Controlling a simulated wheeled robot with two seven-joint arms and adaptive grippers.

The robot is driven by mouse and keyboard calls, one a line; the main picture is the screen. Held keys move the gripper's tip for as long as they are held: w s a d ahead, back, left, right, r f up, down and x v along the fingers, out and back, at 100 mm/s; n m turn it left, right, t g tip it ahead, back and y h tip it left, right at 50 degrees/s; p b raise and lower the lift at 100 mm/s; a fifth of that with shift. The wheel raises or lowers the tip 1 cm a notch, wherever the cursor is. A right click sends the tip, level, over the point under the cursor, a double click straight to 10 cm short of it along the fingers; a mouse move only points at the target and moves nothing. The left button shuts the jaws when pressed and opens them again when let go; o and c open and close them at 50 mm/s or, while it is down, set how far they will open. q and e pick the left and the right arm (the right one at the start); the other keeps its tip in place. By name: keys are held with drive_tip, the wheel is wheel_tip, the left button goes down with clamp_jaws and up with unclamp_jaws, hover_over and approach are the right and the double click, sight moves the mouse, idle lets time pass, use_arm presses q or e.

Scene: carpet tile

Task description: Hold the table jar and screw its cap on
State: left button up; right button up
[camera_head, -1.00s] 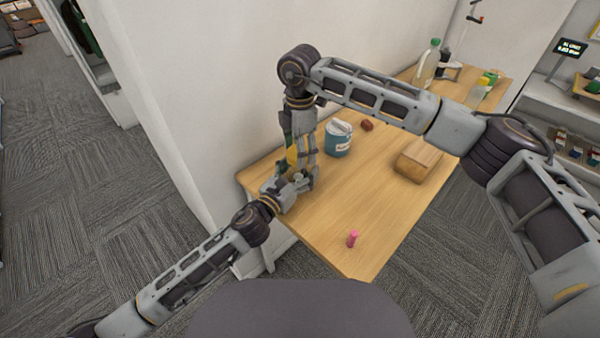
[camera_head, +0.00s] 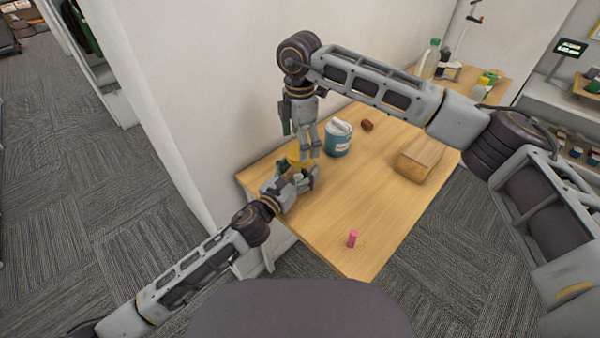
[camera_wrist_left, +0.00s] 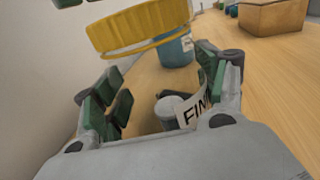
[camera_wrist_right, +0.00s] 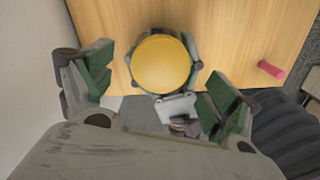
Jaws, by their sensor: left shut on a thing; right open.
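The yellow cap (camera_head: 295,155) shows just above my left gripper. It looks large and slightly tilted in the left wrist view (camera_wrist_left: 140,30) and round from above in the right wrist view (camera_wrist_right: 162,65). My left gripper (camera_head: 297,180) is shut on the jar, low at the table's near left end. In the left wrist view part of the jar (camera_wrist_left: 192,112) shows a printed label between the fingers; its rim is unclear. I cannot tell how the cap sits on the jar. My right gripper (camera_head: 310,150) is open, empty and above the cap, fingers pointing down.
A blue tin (camera_head: 338,140) and a small dark red object (camera_head: 367,125) stand behind the grippers. A cardboard box (camera_head: 419,158) is at the right and a pink item (camera_head: 352,238) near the front edge. Bottles (camera_head: 430,60) stand at the far end. The wall is close on the left.

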wheel_tip(320, 180, up, 10)
drive_tip(key=shift+f, duration=0.25)
idle(0.4)
use_arm(q)
drive_tip(key=o, duration=2.1)
drive_tip(key=shift+c, duration=0.2)
drive_tip(key=shift+s+a, duration=0.1)
drive_tip(key=shift+s, duration=0.05)
drive_tip(key=shift+v, duration=5.8)
drive_tip(key=shift+a, duration=0.1)
wheel_tip(320, 180, up, 9)
drive_tip(key=p, duration=0.9)
use_arm(e)
wheel_tip(320, 180, up, 9)
